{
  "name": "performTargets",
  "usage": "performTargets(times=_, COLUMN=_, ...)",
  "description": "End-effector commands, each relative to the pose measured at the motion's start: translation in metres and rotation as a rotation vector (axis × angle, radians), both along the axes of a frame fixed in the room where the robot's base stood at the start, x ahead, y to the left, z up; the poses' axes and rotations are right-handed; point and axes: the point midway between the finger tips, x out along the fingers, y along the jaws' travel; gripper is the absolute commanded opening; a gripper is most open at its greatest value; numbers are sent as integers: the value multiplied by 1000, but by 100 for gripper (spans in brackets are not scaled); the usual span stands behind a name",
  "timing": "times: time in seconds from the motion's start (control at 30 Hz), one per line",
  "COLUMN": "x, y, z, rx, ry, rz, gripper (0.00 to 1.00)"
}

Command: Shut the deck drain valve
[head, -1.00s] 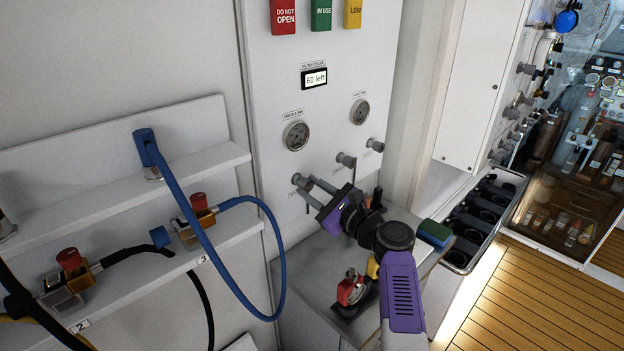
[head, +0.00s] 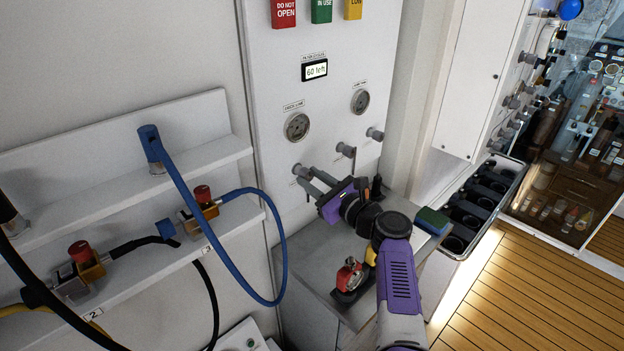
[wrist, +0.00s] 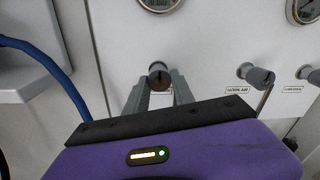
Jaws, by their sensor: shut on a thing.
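A white panel carries three grey valve knobs in a row. The left knob (head: 297,168) is between the fingers of my gripper (head: 306,177). In the wrist view this knob (wrist: 158,74) sits between the two grey fingers (wrist: 158,88), which are shut on it. Its label is mostly covered and I cannot read it. The right knob (head: 375,134) is free. I cannot tell how far the held valve is turned.
Gauges (head: 297,127) and a "60 left" display (head: 315,70) sit above the knobs. Below my arm, a grey bench top (head: 315,252) bears a red-topped fitting (head: 349,275) and a green-and-blue sponge (head: 432,221). A blue hose (head: 195,215) loops at the left.

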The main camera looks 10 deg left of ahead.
Motion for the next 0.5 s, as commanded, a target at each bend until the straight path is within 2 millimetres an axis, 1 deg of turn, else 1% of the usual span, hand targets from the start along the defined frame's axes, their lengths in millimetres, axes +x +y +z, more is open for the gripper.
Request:
performTargets(times=0.03, x=-2, y=0, z=-5, rx=-3, ry=7, rz=2, gripper=34)
performTargets(times=0.1, x=-1, y=0, z=-5, rx=-2, ry=6, rz=2, gripper=47)
performTargets(times=0.13, x=-1, y=0, z=-4, rx=-2, ry=6, rz=2, gripper=51)
performTargets(times=0.5, x=-2, y=-2, z=-2, rx=-1, ry=1, rz=1, gripper=51)
